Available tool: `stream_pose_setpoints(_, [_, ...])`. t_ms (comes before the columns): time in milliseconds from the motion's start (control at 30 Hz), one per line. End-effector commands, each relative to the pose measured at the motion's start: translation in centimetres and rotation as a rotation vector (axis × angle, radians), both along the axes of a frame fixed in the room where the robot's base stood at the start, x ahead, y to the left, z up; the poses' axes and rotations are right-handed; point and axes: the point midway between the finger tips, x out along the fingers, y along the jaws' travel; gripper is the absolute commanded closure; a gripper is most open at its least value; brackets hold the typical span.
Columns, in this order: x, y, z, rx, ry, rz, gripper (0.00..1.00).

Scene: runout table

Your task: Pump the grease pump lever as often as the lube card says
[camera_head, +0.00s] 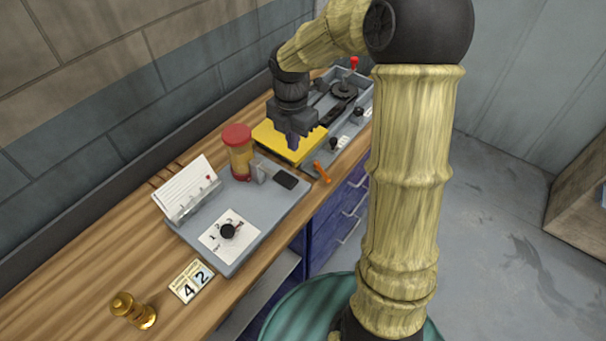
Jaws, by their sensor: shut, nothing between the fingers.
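The grease pump stands on a grey base plate (262,212) on the bench, with an amber reservoir (240,160) under a red cap. A short lever with a flat black grip (286,178) sits just right of the reservoir and looks low. A white lined card (186,184), likely the lube card, leans in a holder at the plate's left; its writing is too small to read. A black dial knob (228,231) sits on a white numbered plate. My gripper (292,143) is shut and empty, pointing down over the yellow block, behind the lever and apart from it.
A yellow block (273,139) lies behind the pump. A grey tray (350,130) with black-knobbed levers and a red-knobbed stick stands further back. An orange handle (321,172) is near the bench edge.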

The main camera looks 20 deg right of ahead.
Motion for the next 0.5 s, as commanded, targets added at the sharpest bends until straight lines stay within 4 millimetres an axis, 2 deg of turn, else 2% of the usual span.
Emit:
stream_pose_setpoints(267, [0.0, -0.1, -0.3, 0.001, 0.001, -0.001, 1.00])
stream_pose_setpoints(500, [-0.1, -0.1, -3.0, 0.000, 0.005, -0.001, 1.00])
